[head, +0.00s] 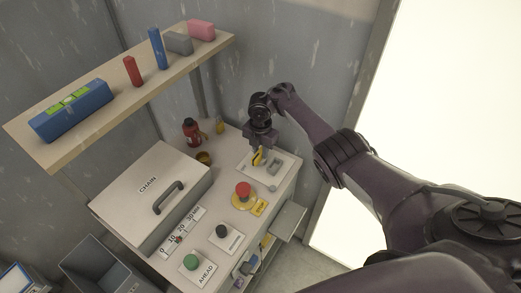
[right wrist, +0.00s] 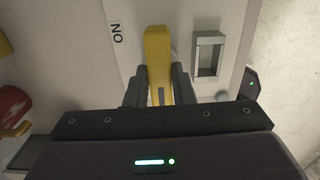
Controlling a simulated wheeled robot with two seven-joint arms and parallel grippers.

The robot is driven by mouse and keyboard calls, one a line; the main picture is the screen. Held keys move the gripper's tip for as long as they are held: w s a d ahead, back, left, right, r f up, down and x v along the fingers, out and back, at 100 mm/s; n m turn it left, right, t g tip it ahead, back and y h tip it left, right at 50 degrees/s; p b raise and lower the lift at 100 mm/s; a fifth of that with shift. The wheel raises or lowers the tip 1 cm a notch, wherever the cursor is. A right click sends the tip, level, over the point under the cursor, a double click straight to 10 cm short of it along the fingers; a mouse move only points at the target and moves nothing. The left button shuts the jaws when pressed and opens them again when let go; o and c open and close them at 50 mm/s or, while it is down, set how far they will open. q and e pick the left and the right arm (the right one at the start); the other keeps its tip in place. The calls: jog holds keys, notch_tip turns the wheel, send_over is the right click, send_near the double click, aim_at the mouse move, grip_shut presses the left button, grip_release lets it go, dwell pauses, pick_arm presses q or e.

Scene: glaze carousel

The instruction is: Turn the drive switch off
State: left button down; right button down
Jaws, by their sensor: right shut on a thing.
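The drive switch's yellow lever (head: 256,158) stands on a pale plate (head: 284,163) at the back right of the bench. It also shows in the right wrist view (right wrist: 157,48), to the right of a label reading "ON" (right wrist: 117,32). My right gripper (head: 261,150) is shut on the lever, with one finger on each side of it in the right wrist view (right wrist: 159,85). The lever's foot is hidden by the gripper. A grey metal loop (right wrist: 208,55) is fixed beside the lever. My left gripper is not in view.
A red mushroom button (head: 243,189) on a yellow base, a black knob (head: 222,231) and a green button (head: 191,262) stand in front. The "CHAIN" cover (head: 135,200) is at left. A wooden shelf (head: 50,155) with several items hangs above. A red bottle (head: 191,131) stands behind.

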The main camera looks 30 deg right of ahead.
aim_at(261, 151)
jog(key=c, duration=1.2)
grip_release()
jog(key=shift+c, duration=0.2)
notch_tip(261, 151, up, 8)
jog(key=shift+f+p, duration=0.1)
jog(key=shift+p, duration=0.6)
